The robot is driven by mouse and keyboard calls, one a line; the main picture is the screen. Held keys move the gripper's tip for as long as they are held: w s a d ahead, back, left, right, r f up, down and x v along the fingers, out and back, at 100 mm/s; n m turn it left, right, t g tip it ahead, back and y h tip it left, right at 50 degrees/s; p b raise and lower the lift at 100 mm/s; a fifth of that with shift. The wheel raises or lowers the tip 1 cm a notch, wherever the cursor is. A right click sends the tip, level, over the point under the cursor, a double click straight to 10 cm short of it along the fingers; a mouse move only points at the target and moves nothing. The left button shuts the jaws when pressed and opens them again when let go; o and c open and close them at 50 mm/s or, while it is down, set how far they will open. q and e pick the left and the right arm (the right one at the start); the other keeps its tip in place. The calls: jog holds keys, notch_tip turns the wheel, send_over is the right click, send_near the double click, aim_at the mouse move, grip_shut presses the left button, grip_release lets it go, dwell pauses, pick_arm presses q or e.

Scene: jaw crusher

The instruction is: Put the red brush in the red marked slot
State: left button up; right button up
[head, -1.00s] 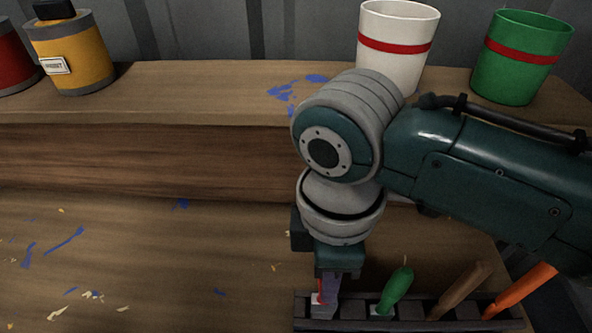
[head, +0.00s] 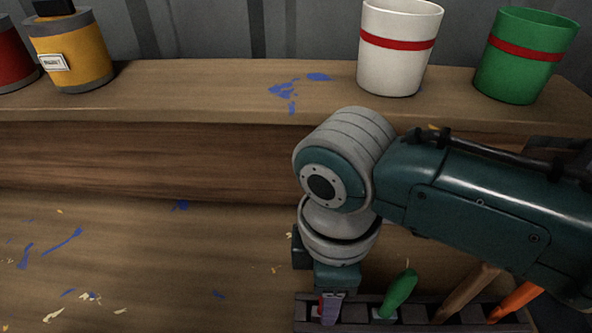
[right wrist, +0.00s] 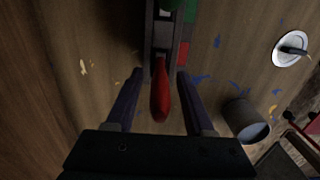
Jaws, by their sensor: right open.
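The red brush (right wrist: 160,95) shows in the right wrist view, its handle toward the camera and its far end at the near end of the dark slotted rack (right wrist: 150,32). A red mark (right wrist: 184,53) lies on the rack's edge beside that end. My right gripper (right wrist: 160,76) is open, one finger on each side of the handle, with visible gaps. In the head view my right gripper (head: 329,308) is low at the left end of the rack (head: 355,312) and hides most of the brush. My left gripper is not in view.
A green-handled brush (head: 399,291), a brown handle (head: 466,294) and an orange handle (head: 515,299) stand in the rack to the right. A white cup (head: 398,62) and a green cup (head: 522,70) stand on the raised shelf. The bench on the left is clear apart from paint flecks.

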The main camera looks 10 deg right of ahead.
jog(key=shift+r, duration=0.25)
notch_tip(320, 180, up, 12)
jog(key=p, duration=0.2)
jog(key=shift+a+f+p, duration=0.1)
jog(key=shift+a+p, duration=0.05)
jog(key=shift+p, duration=0.25)
jog(key=shift+s+a+f, duration=0.15)
jog(key=shift+s+a, duration=0.1)
jog(key=s+d+m+t, duration=0.3)
jog(key=s+d+m, duration=0.7)
jog(key=s+m, duration=0.1)
jog(key=shift+s+r+m+t, duration=0.2)
jog(key=shift+s+m+t, duration=0.15)
jog(key=shift+m, duration=0.55)
jog(key=shift+d, duration=0.1)
notch_tip(320, 180, up, 35)
jog(key=p, duration=3.5)
